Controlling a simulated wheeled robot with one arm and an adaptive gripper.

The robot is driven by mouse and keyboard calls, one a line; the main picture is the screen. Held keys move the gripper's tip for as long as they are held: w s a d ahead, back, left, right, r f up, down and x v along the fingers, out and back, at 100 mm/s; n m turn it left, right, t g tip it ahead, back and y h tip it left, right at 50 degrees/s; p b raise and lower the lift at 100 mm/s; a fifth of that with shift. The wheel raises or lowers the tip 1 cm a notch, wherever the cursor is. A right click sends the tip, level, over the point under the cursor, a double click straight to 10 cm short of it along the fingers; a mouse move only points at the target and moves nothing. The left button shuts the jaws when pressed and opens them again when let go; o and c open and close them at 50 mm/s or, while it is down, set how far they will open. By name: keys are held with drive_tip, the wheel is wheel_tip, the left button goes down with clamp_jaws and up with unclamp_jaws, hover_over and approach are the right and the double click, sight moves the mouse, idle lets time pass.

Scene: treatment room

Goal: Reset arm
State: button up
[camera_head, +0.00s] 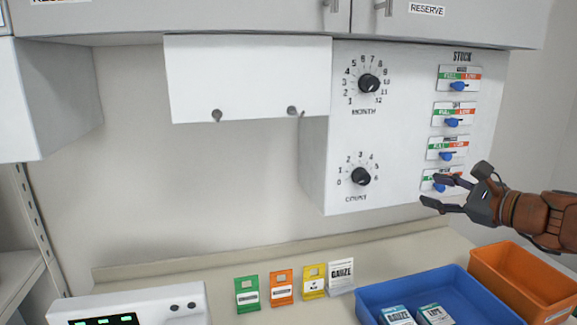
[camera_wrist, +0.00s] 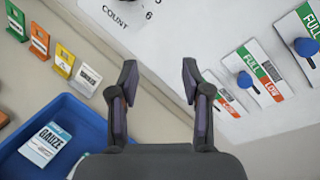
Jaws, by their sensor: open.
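My gripper (camera_head: 432,190) is at the right in the head view, in front of the lower part of the stock panel (camera_head: 408,130). Its fingers point left, are spread apart and hold nothing. It partly covers the lowest blue slider (camera_head: 440,187). A blue slider knob (camera_wrist: 246,80) shows right of the fingers in the wrist view.
A MONTH dial (camera_head: 369,83) and a COUNT dial (camera_head: 361,176) are on the panel. Below stand a blue bin (camera_head: 385,300) with boxes, an orange bin (camera_head: 515,278), and green (camera_head: 247,293), orange (camera_head: 282,287), yellow (camera_head: 313,281) and GAUZE (camera_head: 341,276) cards. Cabinets hang above.

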drive_tip(key=s+a+f+n+g+y, duration=0.1)
drive_tip(key=s+a+f+n+g, duration=0.25)
drive_tip(key=a, duration=0.35)
drive_tip(key=s+a+f+n+g, duration=0.2)
drive_tip(key=a+f+n, duration=0.15)
drive_tip(key=a, duration=0.45)
drive_tip(key=s+a+f+n+g+h, duration=0.1)
drive_tip(key=s+a+f+n+g, duration=0.45)
drive_tip(key=s+a+f, duration=0.35)
drive_tip(key=s+d+f+n+g+h, duration=0.1)
drive_tip(key=s+d+f+n+h, duration=0.1)
drive_tip(key=s, duration=0.5)
drive_tip(key=s+d+f+n+g+h, duration=0.2)
drive_tip(key=s+d+f+n+h, duration=0.1)
drive_tip(key=s, duration=0.3)
drive_tip(key=s+d+f+n+g+h, duration=0.2)
drive_tip(key=s+d+f+n, duration=0.2)
drive_tip(key=s, duration=0.3)
drive_tip(key=shift+s+d+n+h, duration=0.35)
drive_tip(key=shift+h, duration=0.05)
